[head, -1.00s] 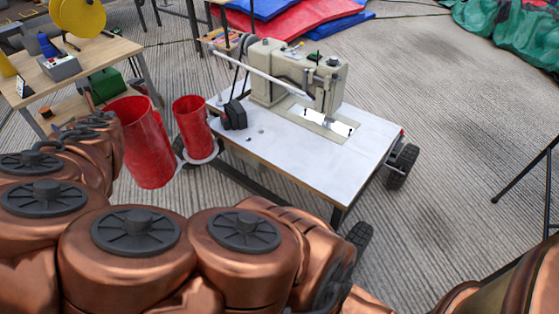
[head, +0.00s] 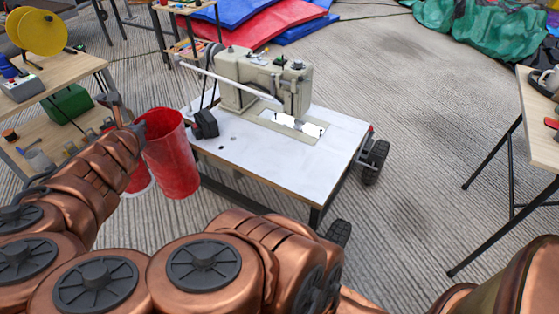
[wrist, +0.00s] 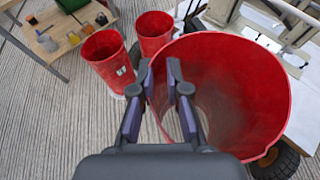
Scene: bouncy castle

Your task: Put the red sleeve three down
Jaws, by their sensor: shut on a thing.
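My gripper (head: 137,127) is shut on the rim of a large red sleeve (head: 174,160), an open tube. It hangs slightly tilted in front of the sewing machine table's left side. In the wrist view the fingers (wrist: 163,75) pinch the near-left wall of this sleeve (wrist: 255,75), its open mouth facing the camera. Two more red sleeves stand apart from it to the left, a nearer one (wrist: 110,65) with a small white mark and a farther one (wrist: 153,32). In the head view the held sleeve partly hides another red sleeve (head: 138,180). I cannot read any number.
A white-topped wheeled table (head: 270,160) carries a beige sewing machine (head: 262,80). A wooden bench (head: 60,75) with a yellow spool stands left. Another table (head: 545,130) stands at the right. Ribbed grey floor right of the sewing table is clear.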

